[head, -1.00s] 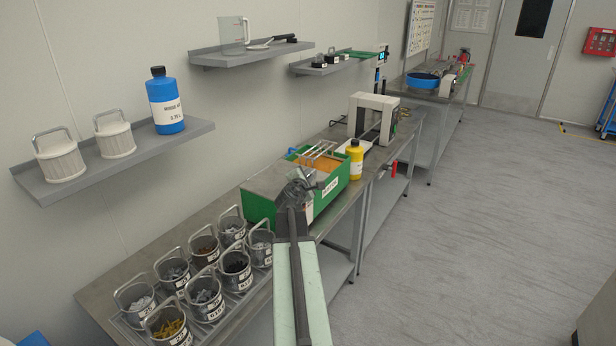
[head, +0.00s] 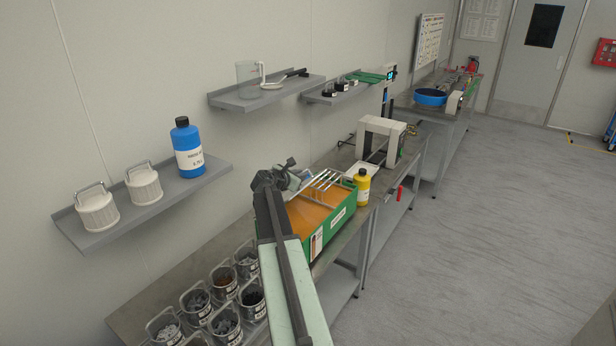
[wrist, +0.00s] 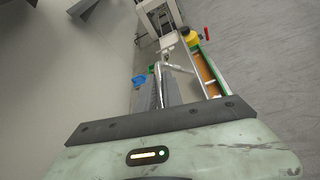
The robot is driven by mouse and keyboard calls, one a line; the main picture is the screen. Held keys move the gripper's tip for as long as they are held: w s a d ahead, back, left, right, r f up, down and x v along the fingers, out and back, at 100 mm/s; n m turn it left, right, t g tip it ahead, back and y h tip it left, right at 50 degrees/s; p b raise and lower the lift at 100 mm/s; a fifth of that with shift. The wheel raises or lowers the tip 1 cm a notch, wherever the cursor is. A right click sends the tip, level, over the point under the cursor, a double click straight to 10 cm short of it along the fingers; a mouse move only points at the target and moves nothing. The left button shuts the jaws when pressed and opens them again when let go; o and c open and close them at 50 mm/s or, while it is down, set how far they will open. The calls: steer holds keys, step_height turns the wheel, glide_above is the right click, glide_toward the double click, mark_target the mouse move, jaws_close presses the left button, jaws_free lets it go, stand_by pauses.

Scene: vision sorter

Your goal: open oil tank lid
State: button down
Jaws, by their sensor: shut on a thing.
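The oil tank (head: 341,217) is a green box on the workbench, with orange oil (head: 312,217) showing across its near part. A wire rack (head: 325,180) sits over its far end. My gripper (head: 289,172) is above the tank's left side in the head view, shut on the grey lid, which is raised off the near part of the tank. My arm and gripper hide most of the lid and the exact grip. The tank's orange inside (wrist: 205,72) also shows at the right in the wrist view.
A yellow bottle (head: 362,186) stands beside the tank. A wall shelf (head: 150,212) with a blue bottle (head: 187,150) is left of my arm. The floor at right is clear.

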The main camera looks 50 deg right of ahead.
steer(key=w+r+n+g+p, duration=0.3)
steer(key=w+r+n, duration=0.1)
steer(key=w, duration=0.7)
steer(key=shift+w+a, duration=0.15)
steer(key=shift+a, duration=0.25)
steer(key=shift+r, duration=0.1)
steer(key=c, duration=1.5)
jaws_free()
